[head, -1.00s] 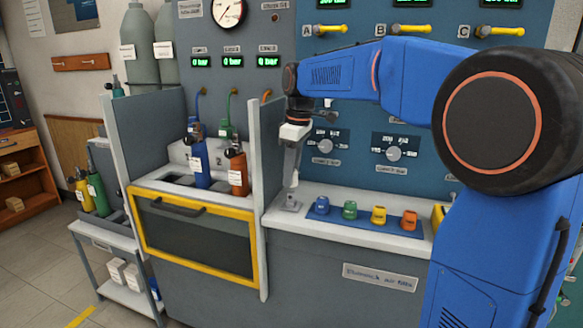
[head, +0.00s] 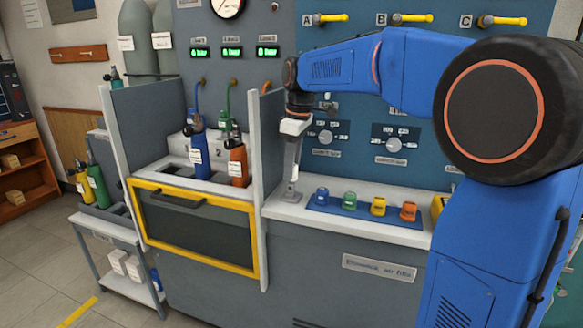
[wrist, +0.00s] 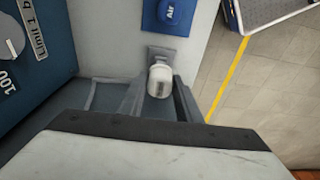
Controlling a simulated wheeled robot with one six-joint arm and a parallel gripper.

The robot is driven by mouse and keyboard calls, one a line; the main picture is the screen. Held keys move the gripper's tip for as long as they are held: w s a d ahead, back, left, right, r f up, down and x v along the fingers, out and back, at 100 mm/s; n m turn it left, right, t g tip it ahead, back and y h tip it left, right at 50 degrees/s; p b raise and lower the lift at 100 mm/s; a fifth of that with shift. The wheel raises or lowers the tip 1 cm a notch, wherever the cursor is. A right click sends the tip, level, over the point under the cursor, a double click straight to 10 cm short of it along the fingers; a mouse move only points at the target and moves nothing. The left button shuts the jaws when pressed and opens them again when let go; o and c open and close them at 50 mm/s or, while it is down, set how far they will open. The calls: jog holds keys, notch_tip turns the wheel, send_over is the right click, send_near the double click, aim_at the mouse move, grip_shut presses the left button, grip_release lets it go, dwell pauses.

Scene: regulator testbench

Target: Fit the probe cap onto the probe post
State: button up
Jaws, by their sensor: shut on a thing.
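The probe cap (wrist: 160,82) is a small white-grey cylinder. It sits between the two fingers of my gripper (wrist: 158,92) in the wrist view. In the head view my gripper (head: 292,172) points down over the left end of the bench top, shut on the cap, a pale spot between the fingers. Directly below is a small grey base plate (head: 289,197), which I take for the foot of the probe post. It also shows in the wrist view (wrist: 161,54), just beyond the cap. The post itself is hidden, so I cannot tell whether the cap touches it.
A blue mat (head: 313,207) with blue, green, yellow and orange pieces lies right of the base plate. A grey partition (head: 266,140) stands close left of my gripper. The knob panel (head: 355,115) rises behind. Gas bottles stand in the left bay.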

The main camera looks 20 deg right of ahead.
aim_at(292, 183)
jog(key=shift+f, duration=1.9)
dwell(1.2)
jog(key=o, duration=1.3)
jog(key=shift+c, duration=0.2)
jog(key=shift+r, duration=0.1)
notch_tip(292, 183, up, 17)
jog(key=s+d, duration=0.1)
jog(key=shift+d, duration=0.35)
jog(key=shift+s, duration=0.25)
